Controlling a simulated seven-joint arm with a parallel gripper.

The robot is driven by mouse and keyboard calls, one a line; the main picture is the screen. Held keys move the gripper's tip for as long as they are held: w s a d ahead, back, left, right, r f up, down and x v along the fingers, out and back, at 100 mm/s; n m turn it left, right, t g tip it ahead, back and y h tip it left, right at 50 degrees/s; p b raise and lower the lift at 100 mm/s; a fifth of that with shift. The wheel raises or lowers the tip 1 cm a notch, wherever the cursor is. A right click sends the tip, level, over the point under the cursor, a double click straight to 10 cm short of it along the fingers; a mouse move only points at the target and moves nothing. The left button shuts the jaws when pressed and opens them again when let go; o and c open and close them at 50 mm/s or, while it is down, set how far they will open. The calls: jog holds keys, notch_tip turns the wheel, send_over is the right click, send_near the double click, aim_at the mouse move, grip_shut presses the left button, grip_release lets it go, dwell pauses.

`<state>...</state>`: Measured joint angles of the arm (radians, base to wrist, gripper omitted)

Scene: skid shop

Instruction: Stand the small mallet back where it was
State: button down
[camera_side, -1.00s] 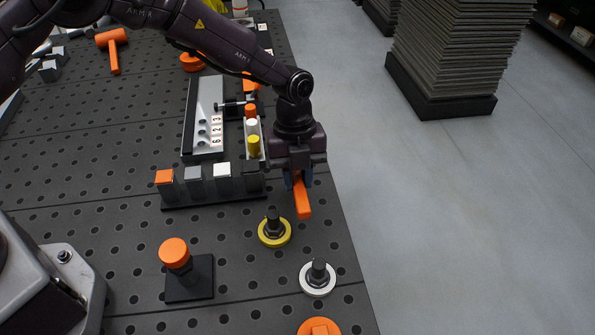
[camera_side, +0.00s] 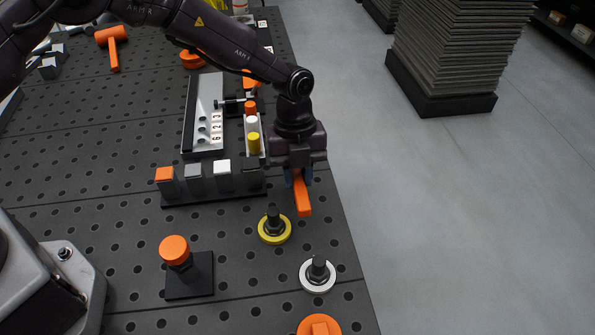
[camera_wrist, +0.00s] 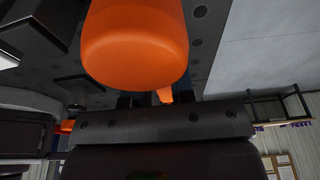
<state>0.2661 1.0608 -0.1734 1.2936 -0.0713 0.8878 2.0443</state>
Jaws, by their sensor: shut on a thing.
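My gripper (camera_side: 298,178) points down over the right side of the perforated bench. It is shut on the small mallet (camera_side: 303,199), whose orange bar-shaped part sticks out below the fingers, slightly tilted. The gripper hides the rest of it in the side view. In the wrist view a large rounded orange piece (camera_wrist: 135,45) fills the top middle, with a small orange tip below it near the fingers. The mallet's lower end appears above the bench, just right of and beyond a yellow ring with a black knob (camera_side: 274,228); its exact height cannot be told.
A white ring with a black knob (camera_side: 318,273) is nearer, at the right edge. An orange-topped post (camera_side: 175,250) stands on a black base. A row of capped blocks (camera_side: 212,185) and a numbered tray (camera_side: 204,115) lie left of my gripper. A larger orange mallet (camera_side: 112,45) lies far left.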

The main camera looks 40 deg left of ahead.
jog(key=shift+w+a+x, duration=0.1)
jog(key=shift+x, duration=0.6)
jog(key=shift+w+a+x, duration=0.1)
jog(key=shift+x, duration=0.55)
jog(key=c, duration=0.6)
grip_release()
jog(key=shift+f, duration=0.1)
jog(key=shift+c, duration=0.2)
jog(key=shift+v, duration=1.55)
jog(key=shift+s+d+v, duration=0.15)
jog(key=shift+v, duration=0.85)
jog(key=shift+s+d+v, duration=0.15)
jog(key=shift+v, duration=0.8)
